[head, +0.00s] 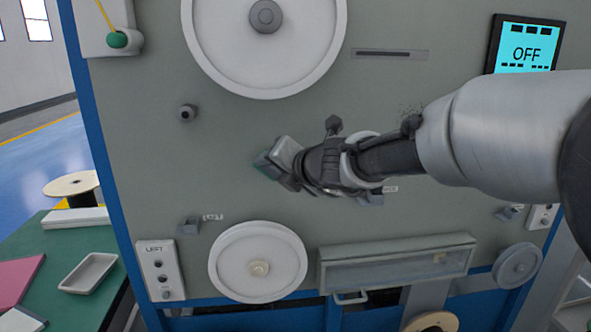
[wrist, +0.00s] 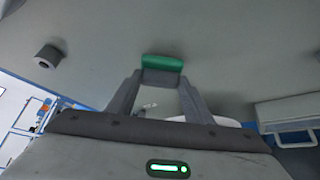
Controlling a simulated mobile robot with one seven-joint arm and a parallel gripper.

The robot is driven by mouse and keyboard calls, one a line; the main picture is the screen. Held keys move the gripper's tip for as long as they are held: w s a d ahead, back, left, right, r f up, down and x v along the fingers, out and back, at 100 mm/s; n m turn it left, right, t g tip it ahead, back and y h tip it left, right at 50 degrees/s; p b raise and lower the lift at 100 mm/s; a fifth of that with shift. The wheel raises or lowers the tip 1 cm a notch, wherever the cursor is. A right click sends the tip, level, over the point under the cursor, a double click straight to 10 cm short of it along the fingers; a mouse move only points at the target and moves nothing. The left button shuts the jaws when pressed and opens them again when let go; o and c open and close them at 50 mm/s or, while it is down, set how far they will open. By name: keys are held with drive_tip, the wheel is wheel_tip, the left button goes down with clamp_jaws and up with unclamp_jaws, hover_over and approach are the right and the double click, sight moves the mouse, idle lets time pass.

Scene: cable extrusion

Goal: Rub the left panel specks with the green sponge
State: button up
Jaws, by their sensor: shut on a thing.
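The green sponge (head: 264,166) is held at the tip of my gripper (head: 280,165), in front of the grey machine panel (head: 160,150). In the wrist view the green sponge (wrist: 162,63) sits across the ends of my gripper's two fingers (wrist: 162,78), which are shut on it. The sponge is close to the panel; I cannot tell whether it touches. No specks are visible around the sponge; the arm hides part of the panel.
A dark knob (head: 187,113) sticks out left of the sponge. A large white wheel (head: 264,60) is above, a smaller one (head: 257,262) below. A clear-fronted box (head: 396,262) juts out lower right. A green table (head: 60,255) with a white tray (head: 88,273) stands at left.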

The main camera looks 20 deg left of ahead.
drive_tip(key=shift+w+a+p, duration=0.3)
drive_tip(key=shift+w+a, duration=0.15)
drive_tip(key=shift+w, duration=0.3)
drive_tip(key=shift+d, duration=0.1)
drive_tip(key=w+d, duration=0.1)
drive_tip(key=w+d+p, duration=0.1)
drive_tip(key=d, duration=0.1)
drive_tip(key=shift+d, duration=0.15)
idle(0.4)
drive_tip(key=shift+s+a+r+b, duration=0.1)
drive_tip(key=shift+s+a, duration=0.2)
drive_tip(key=shift+a, duration=0.3)
drive_tip(key=shift+s+a+b, duration=0.15)
drive_tip(key=shift+s+a, duration=0.15)
drive_tip(key=shift+a, duration=0.3)
drive_tip(key=shift+s+a+r+b, duration=0.1)
drive_tip(key=shift+s+a, duration=0.2)
drive_tip(key=shift+a, duration=0.3)
drive_tip(key=shift+c, duration=0.4)
